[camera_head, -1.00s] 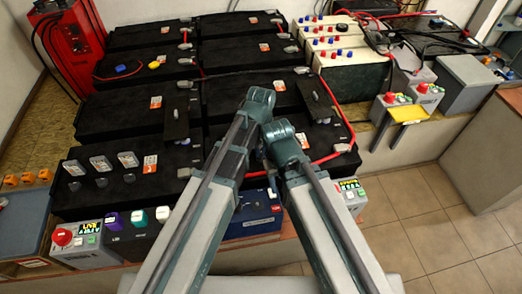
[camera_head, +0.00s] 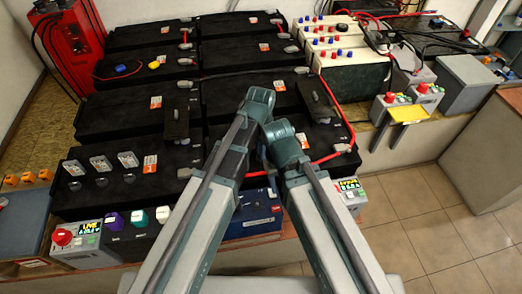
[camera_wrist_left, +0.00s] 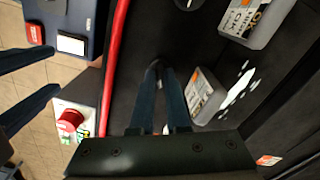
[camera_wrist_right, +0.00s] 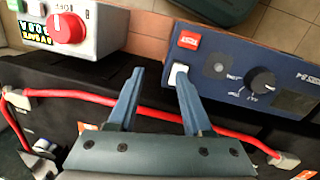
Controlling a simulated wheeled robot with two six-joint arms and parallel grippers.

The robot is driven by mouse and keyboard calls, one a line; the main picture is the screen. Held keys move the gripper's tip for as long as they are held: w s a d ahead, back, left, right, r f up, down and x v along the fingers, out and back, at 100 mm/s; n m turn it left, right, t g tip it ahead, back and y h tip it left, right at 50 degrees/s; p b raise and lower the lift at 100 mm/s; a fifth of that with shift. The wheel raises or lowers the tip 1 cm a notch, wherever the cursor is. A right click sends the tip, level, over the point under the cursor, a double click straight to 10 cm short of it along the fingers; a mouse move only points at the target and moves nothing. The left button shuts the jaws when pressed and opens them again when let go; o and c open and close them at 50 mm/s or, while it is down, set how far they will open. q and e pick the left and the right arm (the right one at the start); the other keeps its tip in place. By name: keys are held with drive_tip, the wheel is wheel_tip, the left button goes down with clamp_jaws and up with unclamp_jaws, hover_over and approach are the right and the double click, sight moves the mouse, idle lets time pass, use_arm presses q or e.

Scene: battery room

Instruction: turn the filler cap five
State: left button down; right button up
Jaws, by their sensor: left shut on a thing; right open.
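My left gripper (camera_wrist_left: 157,69) points down at the top of a black battery (camera_wrist_left: 133,40) in the left wrist view. Its fingers are closed together on a small dark filler cap, mostly hidden between the tips. No number on it can be read. Another dark round cap (camera_wrist_left: 187,3) shows at the top edge. Grey label plates (camera_wrist_left: 207,97) stand beside the caps. My right gripper (camera_wrist_right: 160,73) is open and empty in the right wrist view, above a red cable and in front of a blue instrument. In the head view, my arms hide both gripper tips.
A red cable (camera_wrist_left: 113,45) runs close beside my left fingers. A grey box with a red knob (camera_wrist_right: 67,28) and a blue instrument with a dial (camera_wrist_right: 262,80) stand at the battery's edge. Another battery carries upright tags (camera_head: 101,163). Tiled floor (camera_head: 430,215) is clear at right.

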use_arm(q)
drive_tip(key=m, duration=0.4)
drive_tip(key=shift+m, duration=0.4)
idle(0.4)
drive_tip(key=c, duration=0.9)
unclamp_jaws()
drive_tip(key=shift+r, duration=0.1)
wheel_tip(320, 180, up, 14)
drive_tip(key=p, duration=1.3)
drive_tip(key=shift+f+p, duration=0.2)
drive_tip(key=shift+p, duration=0.2)
